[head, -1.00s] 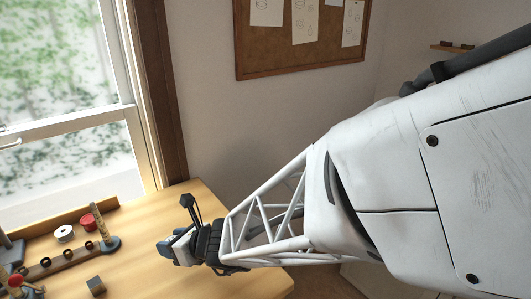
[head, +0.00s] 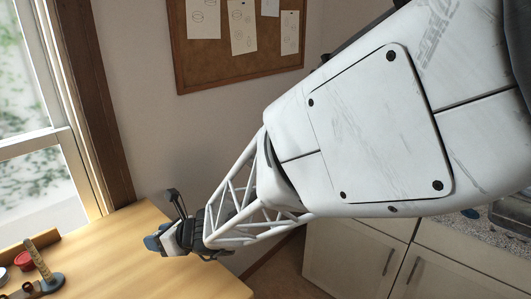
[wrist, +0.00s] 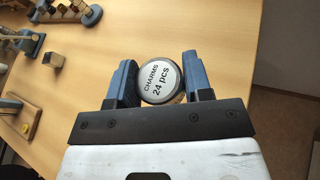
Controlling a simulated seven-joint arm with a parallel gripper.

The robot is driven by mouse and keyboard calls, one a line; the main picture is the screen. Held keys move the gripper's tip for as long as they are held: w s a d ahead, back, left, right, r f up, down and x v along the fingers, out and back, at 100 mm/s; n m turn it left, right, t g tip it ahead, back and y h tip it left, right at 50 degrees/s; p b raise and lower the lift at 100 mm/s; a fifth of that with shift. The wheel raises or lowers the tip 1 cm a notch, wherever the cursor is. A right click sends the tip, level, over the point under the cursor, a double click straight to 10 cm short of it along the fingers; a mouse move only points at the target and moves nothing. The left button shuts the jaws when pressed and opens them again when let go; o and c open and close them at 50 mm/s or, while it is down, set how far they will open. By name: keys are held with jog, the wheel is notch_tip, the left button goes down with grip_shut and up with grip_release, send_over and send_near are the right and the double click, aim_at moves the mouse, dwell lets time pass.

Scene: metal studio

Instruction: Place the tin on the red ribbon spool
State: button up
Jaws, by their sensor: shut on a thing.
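The tin (wrist: 160,80) is round, with a grey lid reading "CHARMS 24 pcs". In the wrist view it sits between the two blue fingers of my gripper (wrist: 161,82), which is shut on it. In the head view my gripper (head: 154,243) is over the right part of the table, and I cannot make out the tin there. The red ribbon spool (head: 23,261) is at the far left of the head view, well to the left of my gripper. I cannot make it out in the wrist view.
A wooden post on a blue base (head: 45,268) stands between the red spool and my gripper. A white spool (head: 2,275) is cut by the left edge. A small block (wrist: 57,61) lies on the table (wrist: 95,75). The table near my gripper is clear.

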jog(key=w+d+m+t+h, duration=0.1)
jog(key=w+d, duration=0.7)
jog(key=d, duration=0.4)
jog(key=w+d+m+t+h, duration=0.1)
jog(key=w+d+m+t, duration=0.1)
jog(key=w+d, duration=0.8)
jog(key=w+d+m+t, duration=0.1)
jog(key=w+d, duration=0.5)
jog(key=d, duration=0.8)
jog(key=s+d+f+m+t+h, duration=0.1)
jog(key=d+h, duration=0.1)
jog(key=d, duration=2)
jog(key=s+d+f+m+t+h, duration=0.1)
jog(key=s+d+m+t+h, duration=0.1)
jog(key=d, duration=2)
jog(key=shift+d+m, duration=0.15)
jog(key=shift+m, duration=0.15)
jog(key=shift+w+f, duration=0.1)
jog(key=w+d, duration=0.2)
jog(key=w, duration=0.2)
jog(key=w+d+f, duration=0.1)
jog(key=w+d, duration=0.2)
jog(key=w, duration=0.2)
jog(key=w+d, duration=0.2)
jog(key=w, duration=0.3)
jog(key=shift+d+f, duration=0.2)
jog(key=shift+f, duration=0.05)
jog(key=shift+f, duration=0.1)
